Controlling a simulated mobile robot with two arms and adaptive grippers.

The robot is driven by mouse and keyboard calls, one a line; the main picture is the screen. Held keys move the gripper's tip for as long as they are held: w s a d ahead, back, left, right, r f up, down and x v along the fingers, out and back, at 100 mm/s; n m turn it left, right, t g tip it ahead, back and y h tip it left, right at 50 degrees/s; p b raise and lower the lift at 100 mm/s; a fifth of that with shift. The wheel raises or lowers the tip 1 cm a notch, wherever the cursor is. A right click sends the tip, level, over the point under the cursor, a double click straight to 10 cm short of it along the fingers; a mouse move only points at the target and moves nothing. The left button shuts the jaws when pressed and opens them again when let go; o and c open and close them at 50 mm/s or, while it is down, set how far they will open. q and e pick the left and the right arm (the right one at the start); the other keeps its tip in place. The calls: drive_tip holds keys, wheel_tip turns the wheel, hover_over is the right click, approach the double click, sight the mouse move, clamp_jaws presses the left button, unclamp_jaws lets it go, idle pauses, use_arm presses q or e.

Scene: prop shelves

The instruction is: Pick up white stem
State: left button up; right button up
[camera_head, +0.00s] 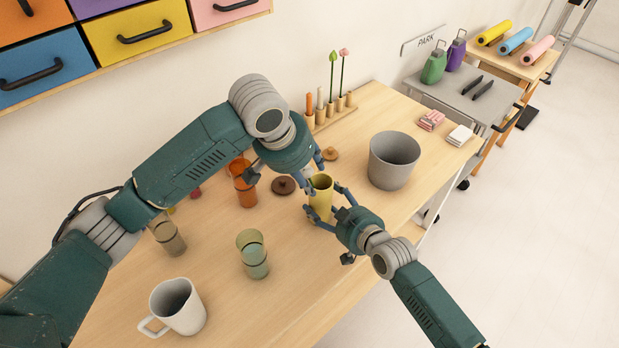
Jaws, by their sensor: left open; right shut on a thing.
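A short white stem (320,98) stands upright in the wooden rack (333,115) at the back of the table, between an orange stem (309,103) and a tall green-budded stem (333,75). My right gripper (322,206) is shut around a yellow cup (321,197), which stands upright. My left gripper (309,172) is open, pointing down just above and beside the cup's rim, in front of the rack. Its fingers and the cup overlap in view, so I cannot tell whether they touch.
A grey bin (393,161) stands to the right. A dark brown lid (283,186), an orange glass (243,183), a green glass (252,252) and a white mug (178,307) are on the table (300,270). Colored drawers (130,30) hang above left.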

use_arm(q)
drive_tip(key=c, duration=0.9)
drive_tip(key=shift+o, duration=0.2)
drive_tip(key=shift+r, duration=0.1)
wheel_tip(320, 180, up, 10)
drive_tip(key=shift+f, duration=0.1)
wheel_tip(320, 180, up, 7)
idle(0.8)
